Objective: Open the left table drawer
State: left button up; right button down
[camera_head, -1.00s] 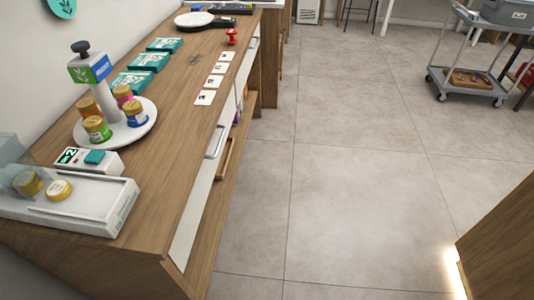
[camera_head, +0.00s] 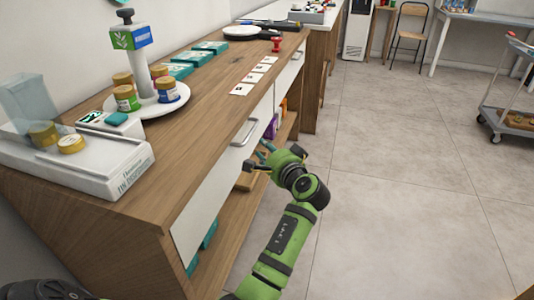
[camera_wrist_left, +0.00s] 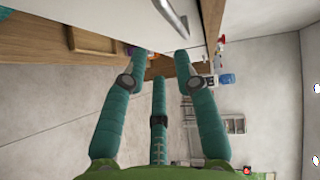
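The near white drawer front (camera_head: 218,187) of the wooden table has a silver bar handle (camera_head: 244,132) and looks shut, flush with the table edge. My left gripper (camera_head: 261,156), green with teal fingers, is just right of and below this handle in the head view, apart from it. In the left wrist view my left gripper (camera_wrist_left: 160,62) has its three fingers spread and nothing between them. That view shows the handle (camera_wrist_left: 172,17) on the white front (camera_wrist_left: 135,12) beyond the fingertips, near the top edge. My right gripper is not in view.
The wooden tabletop (camera_head: 195,118) holds a white scale (camera_head: 85,165), a round stand with jars (camera_head: 150,105), teal boxes and white cards (camera_head: 241,89). An open shelf lies below the drawers. A grey cart (camera_head: 510,118) stands far right. The floor (camera_head: 390,180) between is clear.

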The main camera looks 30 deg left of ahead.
pick_arm(q)
jog(key=r+x, duration=0.1)
jog(key=x, duration=0.6)
jog(key=shift+s+a+r+n+g+y, duration=0.3)
jog(key=shift+s+a+r+y, duration=0.1)
jog(key=shift+r, duration=0.15)
grip_shut()
